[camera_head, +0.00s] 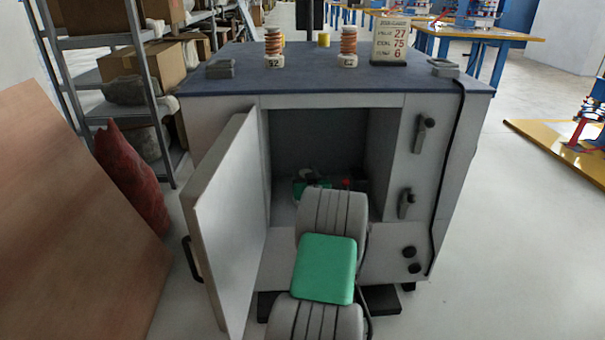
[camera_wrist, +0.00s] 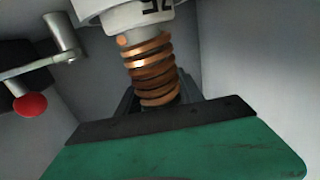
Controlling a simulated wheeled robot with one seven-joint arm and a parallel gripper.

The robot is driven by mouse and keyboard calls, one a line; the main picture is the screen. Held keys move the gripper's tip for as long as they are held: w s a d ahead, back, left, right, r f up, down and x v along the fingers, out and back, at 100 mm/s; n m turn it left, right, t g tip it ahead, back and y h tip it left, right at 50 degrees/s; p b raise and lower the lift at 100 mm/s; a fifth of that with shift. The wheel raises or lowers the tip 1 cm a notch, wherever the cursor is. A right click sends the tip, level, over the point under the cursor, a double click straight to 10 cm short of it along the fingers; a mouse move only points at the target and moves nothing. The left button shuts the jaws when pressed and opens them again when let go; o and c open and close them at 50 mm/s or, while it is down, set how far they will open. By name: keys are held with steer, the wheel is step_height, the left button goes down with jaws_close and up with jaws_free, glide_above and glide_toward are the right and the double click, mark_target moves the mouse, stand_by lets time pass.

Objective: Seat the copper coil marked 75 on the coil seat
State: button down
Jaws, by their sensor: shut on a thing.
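In the wrist view, the copper coil (camera_wrist: 152,70) stands between the dark fingers of my gripper (camera_wrist: 158,98), which is shut on it. Its white collar (camera_wrist: 140,20) is at the top edge with dark digits, cut off and hard to read. A pale rounded part (camera_wrist: 88,8) shows beside the collar; I cannot tell whether it is the coil seat or whether they touch. In the head view, my gripper is inside the open cabinet (camera_head: 235,110), mostly hidden behind my arm. The coil in my gripper is not clearly seen there.
A metal lever with a red knob (camera_wrist: 30,104) is left of the coil. The cabinet door (camera_head: 228,215) stands open on the left. Cabinet walls are close around.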

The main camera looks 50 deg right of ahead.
steer(key=shift+r, duration=0.15)
steer(key=c, duration=0.7)
jaws_free()
steer(key=shift+o, duration=0.2)
steer(key=shift+f, duration=0.2)
steer(key=p+v, duration=0.2)
steer(key=v, duration=0.5)
steer(key=shift+s+a, duration=0.25)
